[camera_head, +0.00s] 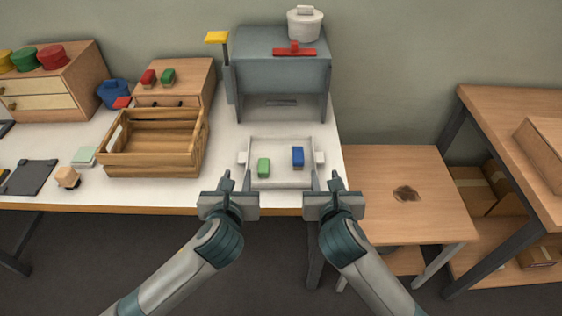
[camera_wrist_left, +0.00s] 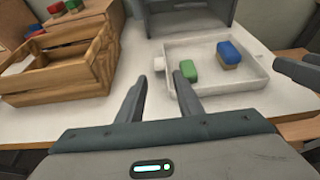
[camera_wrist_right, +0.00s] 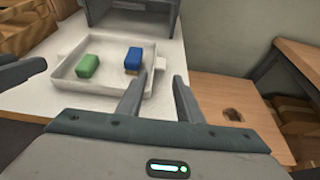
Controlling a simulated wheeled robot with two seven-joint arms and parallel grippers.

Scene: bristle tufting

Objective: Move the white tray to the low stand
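The white tray (camera_head: 280,182) sits on the white table below the grey machine, with a handle at each side. It holds a green block (camera_head: 263,168) and a blue block (camera_head: 298,157), and it also shows in both wrist views (camera_wrist_left: 215,96) (camera_wrist_right: 72,86). The low stand (camera_head: 430,205) is a wooden table to the right, lower than the white table, with a dark mark (camera_head: 406,194) on its top. My left gripper (camera_head: 236,182) is open and empty just in front of the tray's left handle. My right gripper (camera_head: 324,182) is open and empty just in front of its right handle.
A wooden crate (camera_head: 150,162) stands left of the tray. The grey machine (camera_head: 280,72) stands behind it, with a white pot (camera_head: 304,24) on top. A taller wooden shelf (camera_head: 505,130) is right of the low stand. The stand's top looks clear.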

